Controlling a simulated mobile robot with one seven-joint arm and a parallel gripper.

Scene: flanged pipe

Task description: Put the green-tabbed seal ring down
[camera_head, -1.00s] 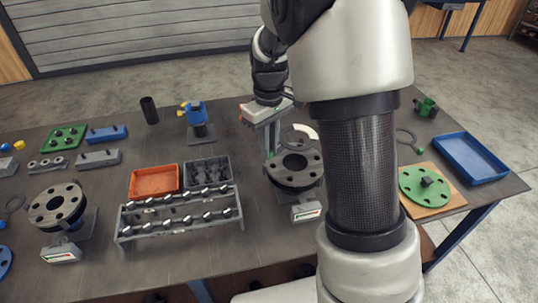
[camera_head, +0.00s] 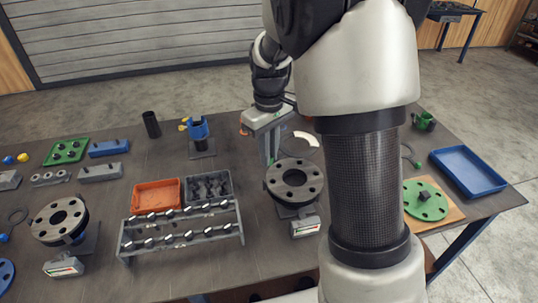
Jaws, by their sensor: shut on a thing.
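My gripper (camera_head: 271,158) is above the table behind the middle flange, fingers pointing down. It is shut on a thin dark seal ring (camera_head: 296,156), whose visible part reaches right from the fingers over the back of the flange. Its tab is hidden at the fingers, so I cannot make out its colour. The middle flange (camera_head: 294,181) is a dark disc with several bolt holes on a stand. Another thin ring with a green tab (camera_head: 418,165) lies on the table right of my arm, partly hidden by it.
A white curved piece (camera_head: 307,138) lies behind the flange. An orange tray (camera_head: 156,196), a grey bin (camera_head: 208,187) and a bolt rack (camera_head: 180,232) stand left. A green flange disc (camera_head: 425,200) and a blue tray (camera_head: 468,170) are right. My arm hides the table's centre right.

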